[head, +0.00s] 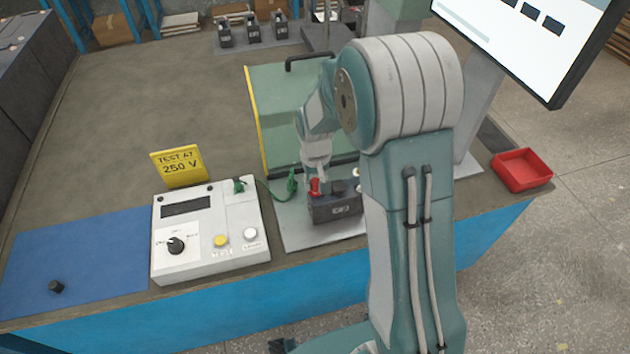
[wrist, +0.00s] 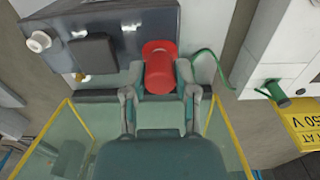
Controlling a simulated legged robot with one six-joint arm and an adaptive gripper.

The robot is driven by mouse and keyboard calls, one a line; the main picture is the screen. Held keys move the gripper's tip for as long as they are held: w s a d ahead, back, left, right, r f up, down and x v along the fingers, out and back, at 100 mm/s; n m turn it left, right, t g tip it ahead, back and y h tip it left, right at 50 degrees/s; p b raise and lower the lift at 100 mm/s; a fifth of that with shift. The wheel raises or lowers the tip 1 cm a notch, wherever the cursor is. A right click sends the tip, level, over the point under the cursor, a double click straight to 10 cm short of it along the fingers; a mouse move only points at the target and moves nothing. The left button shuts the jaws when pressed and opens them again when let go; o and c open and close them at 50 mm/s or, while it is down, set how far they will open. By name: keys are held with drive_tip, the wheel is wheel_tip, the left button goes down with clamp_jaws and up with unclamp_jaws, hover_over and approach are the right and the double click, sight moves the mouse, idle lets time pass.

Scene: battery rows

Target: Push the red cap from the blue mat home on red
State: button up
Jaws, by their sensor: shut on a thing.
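The red cap (head: 315,187) is at the left end of the top of the dark battery block (head: 335,208), under my gripper (head: 316,178). In the wrist view the red cap (wrist: 159,70) sits between the two fingers of my gripper (wrist: 158,88), which are shut on it. Its far end overlaps the battery (wrist: 112,22); I cannot tell how far down it is, and the terminal under it is hidden. The blue mat (head: 85,250) lies at the left with a black cap (head: 56,286) on it and no red cap.
A white tester (head: 208,235) with a yellow sign (head: 178,166) and a green lead (head: 291,183) stands left of the battery. A clear guard with yellow edges (head: 252,120) is behind it. A red tray (head: 522,170) is at the right. More batteries (head: 253,32) stand at the back.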

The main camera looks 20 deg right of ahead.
drive_tip(key=shift+f, duration=0.5)
idle(0.7)
drive_tip(key=o, duration=0.8)
drive_tip(key=shift+o, duration=0.2)
drive_tip(key=o, duration=0.3)
drive_tip(key=shift+r, duration=0.15)
drive_tip(key=shift+r, duration=3.4)
